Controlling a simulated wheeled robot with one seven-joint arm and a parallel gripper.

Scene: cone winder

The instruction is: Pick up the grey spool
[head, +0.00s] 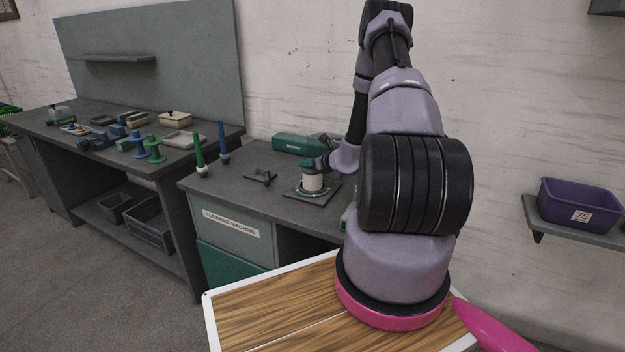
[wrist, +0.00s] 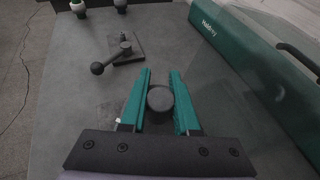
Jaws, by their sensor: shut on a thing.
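The grey spool (head: 312,183) stands upright on a dark square plate on the workbench in the head view, with a pale body and a wider base. In the wrist view, a dark round top (wrist: 160,98), which looks like the spool's upper end, lies between the teal fingers. My gripper (head: 312,165) reaches the spool's top from the right and is shut on it. The wrist view shows my gripper (wrist: 160,75) with a finger on either side. The spool's lower body is hidden in that view.
A dark tool with a ball-ended lever (head: 261,177) lies left of the spool. A green box (head: 292,143) stands behind it. Green (head: 199,153) and blue (head: 223,142) spindles stand at the bench's left. A purple bin (head: 580,203) sits on a wall shelf at right.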

